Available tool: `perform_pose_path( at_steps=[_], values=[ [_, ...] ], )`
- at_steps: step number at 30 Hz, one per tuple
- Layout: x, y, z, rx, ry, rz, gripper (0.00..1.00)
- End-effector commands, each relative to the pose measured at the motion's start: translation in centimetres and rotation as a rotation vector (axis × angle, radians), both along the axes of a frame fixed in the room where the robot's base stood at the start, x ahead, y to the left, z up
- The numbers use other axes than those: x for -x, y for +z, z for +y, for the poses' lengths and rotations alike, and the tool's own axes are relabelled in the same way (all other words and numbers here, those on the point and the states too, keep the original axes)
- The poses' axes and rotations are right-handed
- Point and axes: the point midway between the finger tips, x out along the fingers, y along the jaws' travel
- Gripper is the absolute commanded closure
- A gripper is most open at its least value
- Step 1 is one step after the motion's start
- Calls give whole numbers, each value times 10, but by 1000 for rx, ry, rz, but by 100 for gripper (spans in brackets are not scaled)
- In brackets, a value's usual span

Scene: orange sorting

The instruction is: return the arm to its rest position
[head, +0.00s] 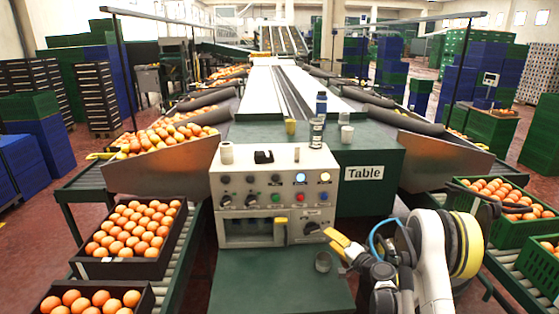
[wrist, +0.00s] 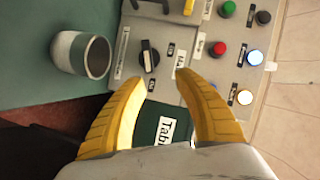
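My arm (head: 430,250) rises at the lower right of the head view, bent over toward the control box. My gripper (head: 336,245) is low in front of the control box's right side. In the wrist view my gripper (wrist: 162,78) has its two yellow fingers spread apart, with nothing held between them. Past the fingertips lie the control box's face and a black knob (wrist: 149,56). A grey-and-white cup (wrist: 62,50) is beside the left finger, apart from it. The same cup stands on the green ledge in the head view (head: 323,262).
Bottles and cups stand on the green table (head: 368,153) behind. Orange crates flank both sides: a black one (head: 170,238) left, a green one (head: 485,223) right.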

Motion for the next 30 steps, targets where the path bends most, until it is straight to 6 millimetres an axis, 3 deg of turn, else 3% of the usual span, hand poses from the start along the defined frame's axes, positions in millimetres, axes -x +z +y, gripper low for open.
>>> perform_pose_path(
  at_steps=[4, 8, 15, 22, 30],
  values=[
    [9, 61, 23, 114, 53, 47, 62],
    [32, 110, 43, 233, 103, 97, 62],
    [105, 182, 72, 451, 183, 187, 62],
    [204, 221, 85, 662, 247, 272, 62],
    [332, 229, 78, 914, 299, 369, 62]
  ],
)
